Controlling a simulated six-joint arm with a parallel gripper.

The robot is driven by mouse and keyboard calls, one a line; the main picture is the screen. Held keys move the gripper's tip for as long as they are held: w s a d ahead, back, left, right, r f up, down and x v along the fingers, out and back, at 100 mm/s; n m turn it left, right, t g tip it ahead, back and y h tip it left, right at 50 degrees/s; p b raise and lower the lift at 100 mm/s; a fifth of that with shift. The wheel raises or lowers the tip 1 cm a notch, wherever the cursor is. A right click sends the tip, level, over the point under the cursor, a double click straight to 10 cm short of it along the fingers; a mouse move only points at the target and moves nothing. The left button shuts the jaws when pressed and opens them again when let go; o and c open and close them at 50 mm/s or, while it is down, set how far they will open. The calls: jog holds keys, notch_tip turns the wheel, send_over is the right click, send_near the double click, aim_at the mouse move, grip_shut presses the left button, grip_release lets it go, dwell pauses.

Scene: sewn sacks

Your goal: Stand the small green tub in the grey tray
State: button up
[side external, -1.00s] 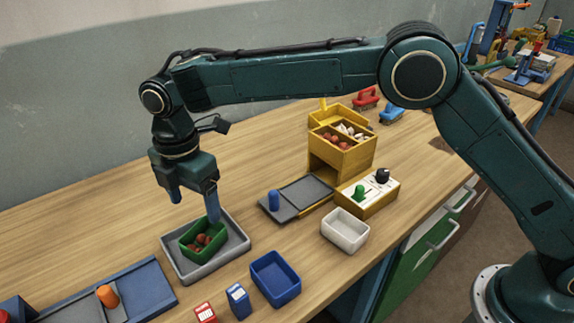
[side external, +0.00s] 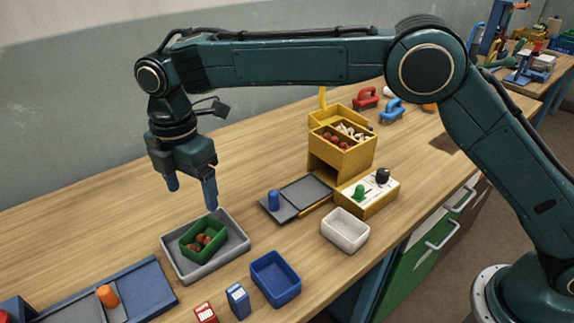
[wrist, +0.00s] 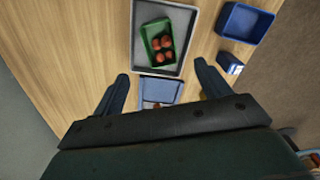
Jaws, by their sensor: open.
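The small green tub (side external: 203,239) stands upright inside the grey tray (side external: 240,246), with several reddish-brown round items in it. In the wrist view the green tub (wrist: 148,42) and the grey tray (wrist: 182,50) show at the top, ahead of the fingers. The tub sits on the tray floor, within its rim. My gripper (side external: 191,195) is open and empty. It is above and behind the tub, apart from it. Its two blue fingers (wrist: 164,88) are spread wide in the wrist view.
A blue tub (side external: 275,279) and small red and blue boxes (side external: 238,300) stand in front of the tray. A white tub (side external: 345,231), a yellow bin unit (side external: 340,150) and a dark sliding plate (side external: 300,197) are to the right. A blue board (side external: 140,293) with an orange peg lies front left.

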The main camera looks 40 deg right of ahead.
jog(key=s+d+r+m+t, duration=0.1)
jog(key=s+d+r+m, duration=0.3)
jog(key=d, duration=0.3)
jog(key=s+d+r+m+t, duration=0.1)
jog(key=s+d+r+m, duration=0.2)
jog(key=d+r, duration=0.4)
jog(key=s+d+r+m+t, duration=0.1)
jog(key=s+d+r+m, duration=0.25)
jog(key=d, duration=0.45)
jog(key=s+d+f+m+t, duration=0.1)
jog(key=s+d+f+m, duration=0.1)
jog(key=s+d+m, duration=0.4)
jog(key=s+d+f+m+t, duration=0.1)
jog(key=s+d+f+m, duration=0.2)
jog(key=s, duration=1.1)
jog(key=d+m, duration=0.3)
jog(key=shift+d+t, duration=0.3)
jog(key=shift+d, duration=0.1)
jog(key=shift+w, duration=0.1)
